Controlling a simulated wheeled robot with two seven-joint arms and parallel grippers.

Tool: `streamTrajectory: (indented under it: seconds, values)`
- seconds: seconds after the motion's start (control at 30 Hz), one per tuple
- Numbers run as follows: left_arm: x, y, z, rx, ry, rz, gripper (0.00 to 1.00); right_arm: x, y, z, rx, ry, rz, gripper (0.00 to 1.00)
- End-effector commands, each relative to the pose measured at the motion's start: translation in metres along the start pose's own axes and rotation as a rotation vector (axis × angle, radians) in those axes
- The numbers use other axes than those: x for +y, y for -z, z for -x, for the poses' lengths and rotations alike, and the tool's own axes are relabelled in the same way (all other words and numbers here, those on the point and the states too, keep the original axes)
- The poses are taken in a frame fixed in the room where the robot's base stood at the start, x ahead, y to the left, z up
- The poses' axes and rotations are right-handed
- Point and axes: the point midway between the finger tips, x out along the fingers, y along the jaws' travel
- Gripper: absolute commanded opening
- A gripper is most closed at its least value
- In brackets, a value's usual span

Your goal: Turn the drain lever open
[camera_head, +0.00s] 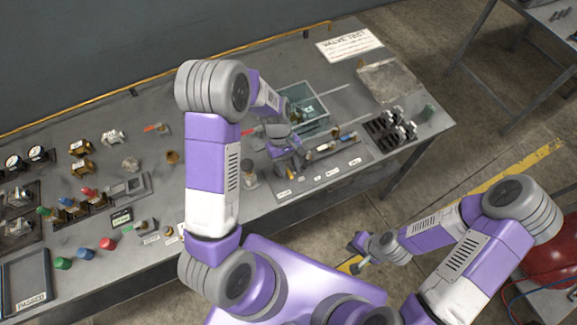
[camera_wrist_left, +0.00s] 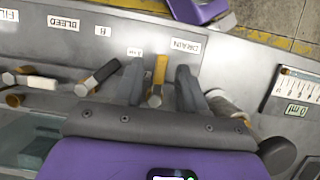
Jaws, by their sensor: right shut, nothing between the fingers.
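In the left wrist view, a lever with a yellow-orange handle (camera_wrist_left: 159,72) stands between the two fingers of my left gripper (camera_wrist_left: 160,85). The gripper is open, with a gap on both sides of the handle. A DRAIN label (camera_wrist_left: 187,44) lies just beyond the right finger, and an A label (camera_wrist_left: 134,52) beyond the left. A black-handled lever (camera_wrist_left: 102,74) and a white-handled one (camera_wrist_left: 37,82) are to the left. In the head view my left gripper (camera_head: 288,160) is over the labelled valve row, its fingertips partly hidden. My right gripper (camera_head: 360,263) is shut, empty, off the table's front edge.
A glass-like tank (camera_head: 305,105) stands behind the valve row. Black blocks with metal fittings (camera_head: 392,128) are to its right. Brass fittings, coloured caps and a dark tray (camera_head: 25,283) cover the left of the bench. A gauge strip (camera_wrist_left: 295,92) lies right in the wrist view.

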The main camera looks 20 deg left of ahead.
Motion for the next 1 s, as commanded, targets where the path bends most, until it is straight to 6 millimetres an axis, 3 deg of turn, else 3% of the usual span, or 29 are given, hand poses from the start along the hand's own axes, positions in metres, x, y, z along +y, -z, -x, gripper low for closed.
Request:
streamTrajectory:
  seconds: [0.27, 0.7, 1.0]
  values:
    - [0.0, 0.0, 0.007, 0.0, 0.0, -0.001, 0.4, 0.0, 0.0, 0.001, 0.0, 0.0, 0.0, 0.0]
    - [0.0, 0.0, 0.071, 0.001, -0.001, -0.001, 0.4, -0.003, 0.0, 0.007, 0.0, 0.0, 0.0, 0.0]
    - [0.0, 0.0, 0.076, -0.001, 0.001, -0.001, 0.4, -0.003, 0.0, 0.007, 0.0, 0.0, 0.0, 0.0]
